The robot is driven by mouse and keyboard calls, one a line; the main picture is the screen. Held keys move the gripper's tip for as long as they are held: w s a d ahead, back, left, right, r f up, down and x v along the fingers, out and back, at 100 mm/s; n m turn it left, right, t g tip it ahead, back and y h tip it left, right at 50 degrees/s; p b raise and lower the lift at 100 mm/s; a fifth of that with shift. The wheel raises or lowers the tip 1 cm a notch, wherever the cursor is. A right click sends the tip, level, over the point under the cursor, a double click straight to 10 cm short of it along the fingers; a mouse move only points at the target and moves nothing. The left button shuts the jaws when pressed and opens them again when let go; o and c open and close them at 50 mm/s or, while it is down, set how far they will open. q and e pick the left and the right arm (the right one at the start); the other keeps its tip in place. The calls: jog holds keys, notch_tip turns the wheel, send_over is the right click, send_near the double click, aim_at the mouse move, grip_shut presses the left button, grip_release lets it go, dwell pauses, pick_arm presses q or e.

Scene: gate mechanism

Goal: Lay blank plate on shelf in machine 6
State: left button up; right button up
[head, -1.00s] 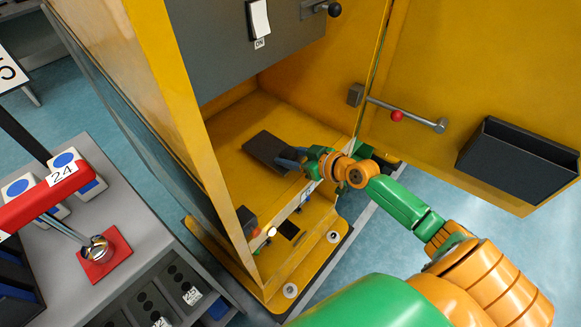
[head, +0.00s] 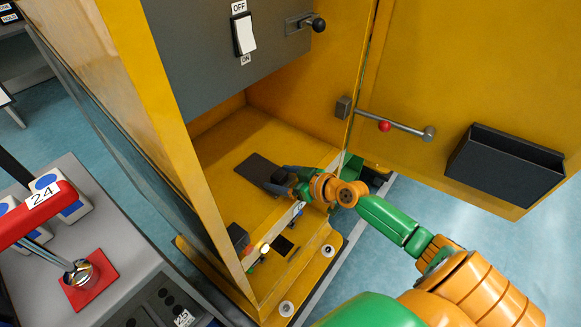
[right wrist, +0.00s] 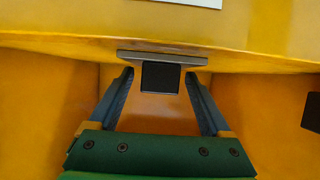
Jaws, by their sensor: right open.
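The dark grey blank plate (head: 257,168) lies on the yellow shelf (head: 220,150) inside the open yellow machine. My right gripper (head: 279,178) reaches in from the right to the plate's near right end. In the right wrist view the plate (right wrist: 195,59) shows edge-on just past my fingertips. A dark block (right wrist: 160,78) on its near side sits between the two fingers, with gaps on both sides. The right gripper (right wrist: 160,75) is open and not clamped on it. Whether the plate lies fully flat is hard to tell. My left gripper is out of view.
The open door at right carries a rod with a red knob (head: 385,126) and a dark bin (head: 505,165). A grey panel with a white switch (head: 244,34) hangs above the shelf. A bench with a red arm labelled 24 (head: 42,197) stands at left.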

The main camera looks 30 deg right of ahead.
jog(key=v, duration=1.1)
jog(key=shift+s, duration=0.35)
jog(key=s+d+f+m+g+h, duration=0.1)
jog(key=s+d+f+m+h, duration=0.15)
jog(key=d+f, duration=0.35)
jog(key=s+d+f+m+g+h, duration=0.1)
jog(key=s+d+f+h, duration=0.2)
jog(key=f, duration=0.4)
jog(key=s+f+g, duration=0.3)
jog(key=s+f, duration=0.4)
jog(key=f, duration=0.4)
jog(key=s+a+f+n+g, duration=0.1)
jog(key=s+a+f+g, duration=0.2)
jog(key=s+a+f, duration=0.3)
jog(key=s+a+f+n+g+y, duration=0.1)
jog(key=s+a+f+g, duration=0.2)
jog(key=s+a+f, duration=0.4)
jog(key=s+a, duration=0.3)
jog(key=a, duration=0.2)
jog(key=shift+s+a+f, duration=0.15)
jog(key=shift+f, duration=0.05)
